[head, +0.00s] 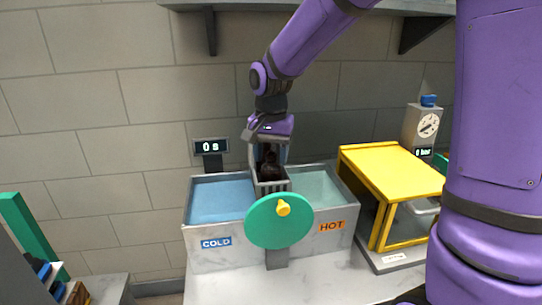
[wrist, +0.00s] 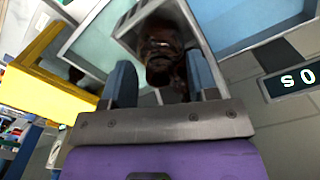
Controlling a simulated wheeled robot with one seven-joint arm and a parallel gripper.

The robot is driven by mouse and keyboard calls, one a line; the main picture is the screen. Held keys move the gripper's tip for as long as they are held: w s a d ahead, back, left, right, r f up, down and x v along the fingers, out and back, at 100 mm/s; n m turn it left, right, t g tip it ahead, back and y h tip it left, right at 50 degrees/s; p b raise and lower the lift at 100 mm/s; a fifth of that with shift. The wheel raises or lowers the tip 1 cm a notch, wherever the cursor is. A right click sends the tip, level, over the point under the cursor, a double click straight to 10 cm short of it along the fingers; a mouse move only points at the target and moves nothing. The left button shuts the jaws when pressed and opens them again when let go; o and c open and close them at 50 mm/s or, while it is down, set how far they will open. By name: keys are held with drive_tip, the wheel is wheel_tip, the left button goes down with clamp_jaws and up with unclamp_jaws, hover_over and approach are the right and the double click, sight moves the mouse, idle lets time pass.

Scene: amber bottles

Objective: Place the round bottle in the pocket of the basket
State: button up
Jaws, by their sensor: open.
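The round bottle (head: 270,168), dark brown, appears upright in the small grey basket (head: 271,187) between the cold and hot baths in the head view. Its lower part is hidden by the basket's front wall. In the wrist view the bottle (wrist: 161,50) shows its dark rounded top, with the grey basket wall (wrist: 133,33) around it. My gripper (head: 269,154) is above the basket, pointing down. Its two blue-grey fingers are spread on either side of the bottle, also in the wrist view (wrist: 162,84). I cannot tell whether a finger touches it.
The cold bath (head: 222,200) is left of the basket, the hot bath (head: 318,188) right. A green disc with a yellow knob (head: 283,208) stands in front. A yellow-framed cabinet (head: 392,172) is close on the right, and a timer (head: 210,147) reading 0 s is behind left.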

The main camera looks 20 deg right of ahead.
wheel_tip(320, 180, up, 12)
drive_tip(key=shift+f, duration=0.15)
drive_tip(key=s+d+n+t, duration=0.2)
drive_tip(key=s+d+n, duration=0.1)
drive_tip(key=s, duration=0.9)
drive_tip(key=s+d+n+t, duration=0.3)
drive_tip(key=s+d+n, duration=0.1)
drive_tip(key=s, duration=0.8)
drive_tip(key=shift+f, duration=0.4)
